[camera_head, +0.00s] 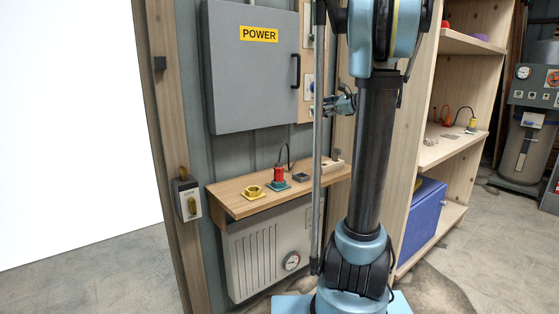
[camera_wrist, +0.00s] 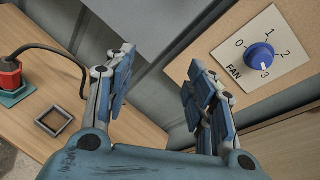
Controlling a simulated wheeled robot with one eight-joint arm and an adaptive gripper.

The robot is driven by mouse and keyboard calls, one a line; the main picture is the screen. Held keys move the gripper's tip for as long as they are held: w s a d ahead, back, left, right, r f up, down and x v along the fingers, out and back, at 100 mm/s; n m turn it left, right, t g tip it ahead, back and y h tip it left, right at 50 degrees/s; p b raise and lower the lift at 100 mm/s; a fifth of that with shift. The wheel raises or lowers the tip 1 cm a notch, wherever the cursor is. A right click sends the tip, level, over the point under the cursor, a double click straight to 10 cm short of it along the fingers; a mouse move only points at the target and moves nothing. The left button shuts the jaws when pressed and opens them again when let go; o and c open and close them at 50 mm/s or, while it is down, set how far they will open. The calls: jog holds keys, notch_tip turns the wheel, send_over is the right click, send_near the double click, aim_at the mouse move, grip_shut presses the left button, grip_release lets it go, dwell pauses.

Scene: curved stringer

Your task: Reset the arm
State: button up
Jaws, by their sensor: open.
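My gripper (camera_wrist: 158,90) is open and empty in the wrist view, its two blue-padded fingers apart. A fan dial (camera_wrist: 260,57) with a blue knob on a cream plate is beyond the right finger, and the knob's white mark is near the 3. The gripper does not touch the dial. In the head view, my gripper (camera_head: 342,103) shows small behind my dark column, close to the wall right of the grey power box. Part of my arm rises out of the top of that view.
A wooden shelf (camera_head: 232,206) holds a yellow nut-shaped piece (camera_head: 252,191), a red plug (camera_head: 278,174) with a black cable and a dark square frame (camera_wrist: 54,121). The grey power box (camera_head: 245,70) is closed. A tall shelf unit (camera_head: 447,153) stands right of my column.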

jog(key=s+a+f+n+g+h, duration=0.25)
jog(key=s+a+f+n, duration=0.35)
jog(key=s, duration=0.5)
jog(key=s+a+f+n+g+h, duration=0.2)
jog(key=s+f+n+g, duration=0.15)
jog(key=s+f, duration=0.6)
jog(key=s+d+f+n+g+h, duration=0.1)
jog(key=s+d+f+n+h, duration=0.2)
jog(key=s+f+n, duration=0.3)
jog(key=s+d+f+n+g+h, duration=0.1)
jog(key=s+d+f+n+h, duration=0.2)
jog(key=s+f+n, duration=0.3)
jog(key=s+d+f, duration=0.1)
jog(key=s+f, duration=0.3)
jog(key=s, duration=0.5)
jog(key=shift+f+h, duration=0.2)
jog(key=shift+h, duration=0.15)
jog(key=shift+s, duration=0.1)
